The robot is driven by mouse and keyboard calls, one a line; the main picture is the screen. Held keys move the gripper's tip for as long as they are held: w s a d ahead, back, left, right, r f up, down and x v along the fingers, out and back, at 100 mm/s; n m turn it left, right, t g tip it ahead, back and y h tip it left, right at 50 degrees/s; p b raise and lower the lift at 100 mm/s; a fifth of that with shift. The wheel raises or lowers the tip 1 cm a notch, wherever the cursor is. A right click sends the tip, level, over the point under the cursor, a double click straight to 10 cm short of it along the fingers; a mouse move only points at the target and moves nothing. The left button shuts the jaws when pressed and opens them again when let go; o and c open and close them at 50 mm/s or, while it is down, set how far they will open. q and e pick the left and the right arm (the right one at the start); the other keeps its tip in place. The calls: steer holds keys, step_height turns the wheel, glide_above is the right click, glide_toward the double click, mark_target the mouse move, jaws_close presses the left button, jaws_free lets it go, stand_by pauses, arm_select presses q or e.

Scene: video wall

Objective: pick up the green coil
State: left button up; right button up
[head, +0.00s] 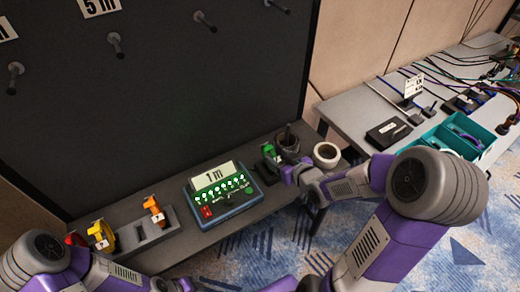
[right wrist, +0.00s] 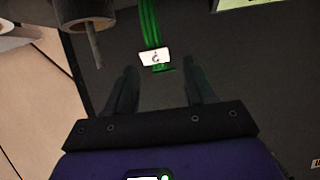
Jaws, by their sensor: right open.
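The green coil (head: 267,150) stands on the shelf below the dark wall, right of the blue box. In the right wrist view the green coil (right wrist: 150,24) hangs ahead of the fingertips as a bundle of green strands with a white tag (right wrist: 155,57). My right gripper (head: 272,165) is close in front of it. In the right wrist view my right gripper (right wrist: 160,75) is open, with the tag showing between its two fingers and nothing held. My left arm enters at the bottom left of the head view; its gripper is out of the picture.
A blue box (head: 222,205) with a "1 m" card is left of the coil. A dark cup (head: 288,140) and a white roll (head: 326,155) are close on the right. A grey rack (head: 147,232) with coloured coils is at left. A teal crate (head: 460,135) is on the right table.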

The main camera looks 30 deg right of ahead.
mark_target(272, 149)
steer(key=shift+w+d+r, duration=0.15)
steer(key=shift+w+r, duration=0.1)
steer(key=shift+w, duration=0.1)
steer(key=shift+w+f+b, duration=0.1)
steer(key=shift+w+b, duration=0.2)
steer(key=shift+w, duration=0.05)
steer(key=shift+b+x, duration=0.35)
steer(key=shift+x, duration=0.45)
steer(key=x, duration=0.1)
steer(key=b+x, duration=0.1)
steer(key=x, duration=0.2)
steer(key=shift+w+r+b, duration=0.3)
steer(key=shift+w+b, duration=0.05)
steer(key=shift+w, duration=0.1)
jaws_close()
